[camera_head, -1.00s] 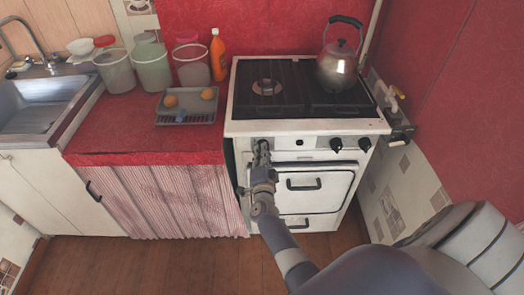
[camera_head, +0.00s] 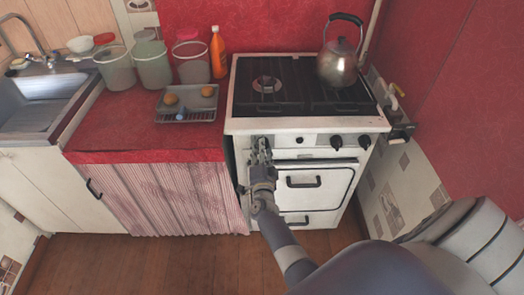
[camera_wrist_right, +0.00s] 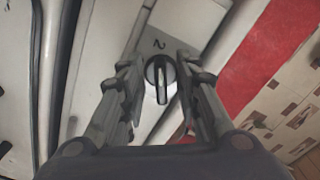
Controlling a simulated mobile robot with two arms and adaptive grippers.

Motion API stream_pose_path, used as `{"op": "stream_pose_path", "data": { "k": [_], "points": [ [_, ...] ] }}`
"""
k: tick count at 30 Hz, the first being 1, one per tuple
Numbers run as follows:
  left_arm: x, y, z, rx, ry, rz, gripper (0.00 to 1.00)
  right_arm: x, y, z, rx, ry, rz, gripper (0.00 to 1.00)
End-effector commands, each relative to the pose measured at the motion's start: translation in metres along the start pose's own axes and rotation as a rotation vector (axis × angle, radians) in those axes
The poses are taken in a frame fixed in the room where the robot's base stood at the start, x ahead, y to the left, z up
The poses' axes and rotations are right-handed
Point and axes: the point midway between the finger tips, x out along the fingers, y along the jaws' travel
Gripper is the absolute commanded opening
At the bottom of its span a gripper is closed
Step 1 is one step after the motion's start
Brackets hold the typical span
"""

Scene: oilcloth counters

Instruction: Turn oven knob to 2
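The white stove (camera_head: 233,110) stands right of the red counter, its front panel facing me. In the right wrist view a round black knob (camera_wrist_right: 160,74) with a pale raised bar sits between my fingers. The bar is nearly upright in that picture, and a "2" (camera_wrist_right: 159,44) is printed just beyond the knob. My right gripper (camera_head: 261,146) is at the left end of the stove's panel and hides this knob in the head view. In the wrist view the right gripper (camera_wrist_right: 160,72) is open, one finger on each side of the knob, with gaps showing. My left gripper is out of view.
Two more black knobs (camera_head: 350,143) are on the panel's right. The oven door handle (camera_head: 303,182) is below. A kettle (camera_head: 338,66) stands on the hob. A grey tray (camera_head: 186,115), tubs (camera_head: 152,68) and an orange bottle (camera_head: 218,57) are on the counter.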

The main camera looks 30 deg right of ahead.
Motion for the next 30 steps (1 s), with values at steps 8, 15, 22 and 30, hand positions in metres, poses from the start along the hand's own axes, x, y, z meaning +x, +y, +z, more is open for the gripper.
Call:
{"op": "stream_pose_path", "data": {
  "k": [8,15,22,30],
  "points": [
    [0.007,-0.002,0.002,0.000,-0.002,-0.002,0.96,0.000,0.001,0.000,0.084,0.001,-0.002,0.30],
    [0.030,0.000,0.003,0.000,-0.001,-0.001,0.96,0.000,0.002,0.002,0.423,0.000,-0.004,0.30],
    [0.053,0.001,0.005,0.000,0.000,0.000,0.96,0.000,0.001,0.001,0.780,0.000,-0.005,0.30],
    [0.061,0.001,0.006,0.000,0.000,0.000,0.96,-0.019,-0.004,-0.003,1.055,-0.001,0.003,0.30]
  ]
}}
